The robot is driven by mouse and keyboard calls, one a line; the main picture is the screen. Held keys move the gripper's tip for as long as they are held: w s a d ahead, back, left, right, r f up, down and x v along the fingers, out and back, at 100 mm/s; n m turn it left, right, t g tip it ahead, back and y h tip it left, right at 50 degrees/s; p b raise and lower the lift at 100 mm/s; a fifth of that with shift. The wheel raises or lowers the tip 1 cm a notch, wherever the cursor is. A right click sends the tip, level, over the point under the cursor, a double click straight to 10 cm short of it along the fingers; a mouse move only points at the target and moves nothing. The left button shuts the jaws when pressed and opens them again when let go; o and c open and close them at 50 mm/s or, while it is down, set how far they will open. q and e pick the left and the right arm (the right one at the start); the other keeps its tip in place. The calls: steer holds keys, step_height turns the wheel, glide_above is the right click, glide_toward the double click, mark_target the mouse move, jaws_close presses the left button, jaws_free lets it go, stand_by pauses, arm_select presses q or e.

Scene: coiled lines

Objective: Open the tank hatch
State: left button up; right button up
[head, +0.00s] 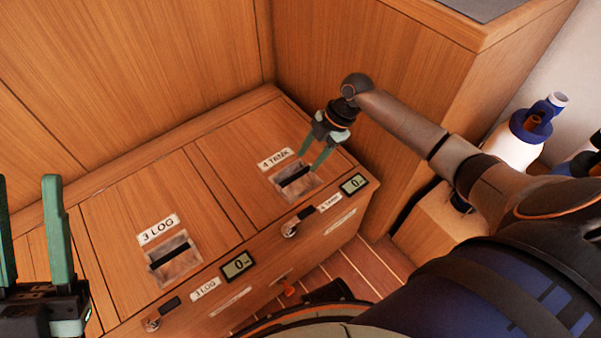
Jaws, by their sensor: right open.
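The tank hatch (225,172) is a wooden lid panel labelled "4 TANK", lying flat and closed in the bench top. Its recessed pull (292,177) is a metal-framed slot with a dark bar across it. My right gripper (310,160) is open just above this pull, its green fingers pointing down at it. I cannot tell whether the fingertips touch the bar. My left gripper (28,225) is open and empty at the left edge, fingers pointing up, away from the tank hatch.
A second lid labelled "3 LOG" (125,215) with its own pull (173,260) lies to the left. The bench front carries latches and small displays (238,265). A wooden cabinet (350,60) rises behind. A white and blue bottle (515,140) stands at the right.

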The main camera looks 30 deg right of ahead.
mark_target(298, 174)
steer(key=b+x, duration=0.2)
steer(key=x, duration=0.4)
steer(key=shift+c, duration=0.4)
jaws_close()
stand_by(0.9)
